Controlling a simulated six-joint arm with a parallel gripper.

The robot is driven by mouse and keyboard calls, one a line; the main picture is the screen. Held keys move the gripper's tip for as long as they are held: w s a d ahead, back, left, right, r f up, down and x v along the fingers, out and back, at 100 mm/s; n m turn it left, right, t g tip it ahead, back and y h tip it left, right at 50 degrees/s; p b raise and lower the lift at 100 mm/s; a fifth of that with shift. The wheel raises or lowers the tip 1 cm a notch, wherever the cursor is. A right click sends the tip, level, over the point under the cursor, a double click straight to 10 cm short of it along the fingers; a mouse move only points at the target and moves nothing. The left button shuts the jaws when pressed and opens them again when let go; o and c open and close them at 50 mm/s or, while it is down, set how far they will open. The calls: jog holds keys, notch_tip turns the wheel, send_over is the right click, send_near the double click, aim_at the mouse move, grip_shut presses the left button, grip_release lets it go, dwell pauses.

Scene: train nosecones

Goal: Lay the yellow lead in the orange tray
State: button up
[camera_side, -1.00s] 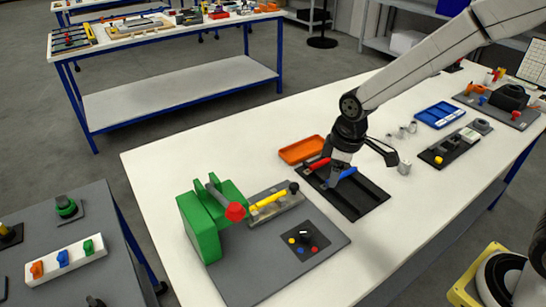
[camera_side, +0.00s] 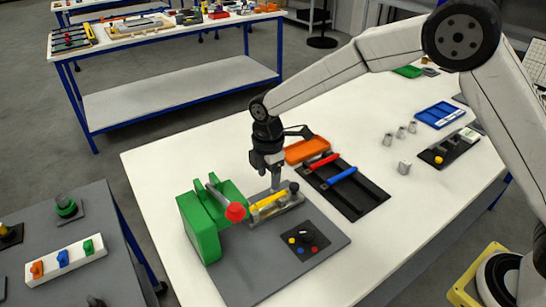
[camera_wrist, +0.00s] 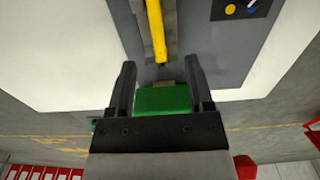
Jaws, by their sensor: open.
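The yellow lead (camera_side: 268,201) lies in a grey holder (camera_side: 290,203) on the grey board, between the green machine and a dark knob. It also shows in the wrist view (camera_wrist: 156,30), running up from just beyond the fingertips. My gripper (camera_side: 275,186) is just above the lead, pointing down, with nothing held. In the wrist view its two fingers (camera_wrist: 158,75) stand apart, and the lead's end lies between and beyond them. The orange tray (camera_side: 306,150) is behind and to the right of the gripper and looks empty; the arm hides little of it.
The green machine (camera_side: 203,228) with a red knob stands close left of the lead. A black tray (camera_side: 358,200) with a red bar (camera_side: 323,161) and a blue bar (camera_side: 342,175) lies to the right. A dark panel (camera_side: 305,240) is in front. Small grey cylinders stand farther right.

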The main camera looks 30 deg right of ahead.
aim_at(269, 198)
jog(key=shift+f, duration=1.25)
jog(key=shift+f, duration=0.1)
jog(key=shift+w+d+f, duration=0.1)
jog(key=shift+f, duration=1.15)
jog(key=shift+w+f, duration=0.1)
jog(key=shift+f, duration=1.15)
jog(key=shift+c, duration=0.2)
grip_shut()
